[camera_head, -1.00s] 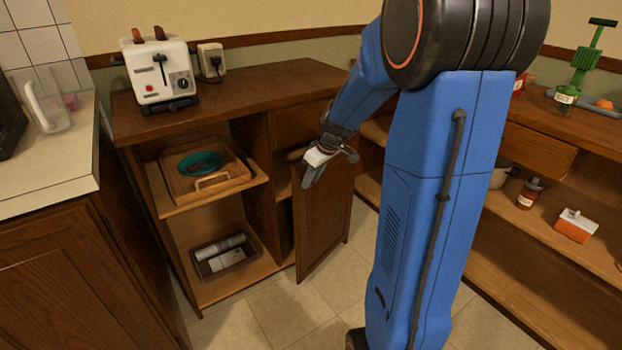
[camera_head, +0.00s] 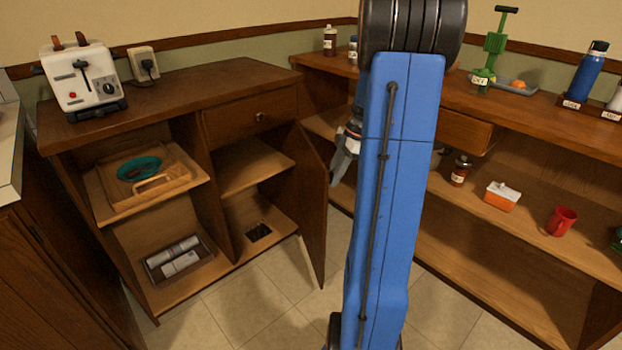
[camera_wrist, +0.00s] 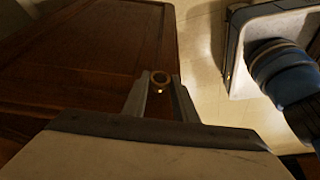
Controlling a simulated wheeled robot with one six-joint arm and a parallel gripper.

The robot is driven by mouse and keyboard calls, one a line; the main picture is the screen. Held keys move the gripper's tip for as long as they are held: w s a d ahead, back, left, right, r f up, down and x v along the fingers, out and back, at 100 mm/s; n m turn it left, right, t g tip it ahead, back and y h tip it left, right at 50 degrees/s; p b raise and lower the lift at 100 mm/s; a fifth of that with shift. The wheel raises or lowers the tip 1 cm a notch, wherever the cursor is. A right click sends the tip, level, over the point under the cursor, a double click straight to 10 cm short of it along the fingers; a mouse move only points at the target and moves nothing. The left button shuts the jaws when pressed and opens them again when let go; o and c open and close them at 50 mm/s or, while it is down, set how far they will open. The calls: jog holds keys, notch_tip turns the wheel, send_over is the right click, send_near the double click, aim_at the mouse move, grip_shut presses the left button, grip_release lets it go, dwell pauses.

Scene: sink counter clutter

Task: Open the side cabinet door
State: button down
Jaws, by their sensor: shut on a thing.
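The side cabinet door (camera_head: 313,210) is a dark wood panel standing well open from the cabinet (camera_head: 215,80), seen nearly edge-on in the head view. My gripper (camera_head: 341,168) is at the door's outer side, partly hidden behind my blue arm. In the wrist view my gripper (camera_wrist: 160,92) is shut on the door's small round brass knob (camera_wrist: 160,77), close to the edge of the door panel (camera_wrist: 95,55). The knob is hidden in the head view.
Behind the door, the compartment shows a shelf (camera_head: 252,168) and a dark item (camera_head: 258,232). Left are a wooden tray (camera_head: 150,190) and a dark bin (camera_head: 180,262). A toaster (camera_head: 82,78) stands on top. Open shelving (camera_head: 500,250) stands at right. Tiled floor (camera_head: 265,300) lies clear in front.

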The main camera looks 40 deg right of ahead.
jog(key=s+d+n+g, duration=0.1)
jog(key=d+n, duration=0.4)
jog(key=d, duration=1.1)
jog(key=shift+d+n+g, duration=0.3)
jog(key=shift+d+g, duration=0.1)
jog(key=shift+g, duration=0.2)
jog(key=shift+s, duration=0.1)
jog(key=c, duration=1.4)
grip_release()
jog(key=shift+c, duration=0.2)
jog(key=shift+r, duration=0.1)
jog(key=v, duration=1.7)
jog(key=shift+d, duration=0.3)
jog(key=shift+a, duration=0.1)
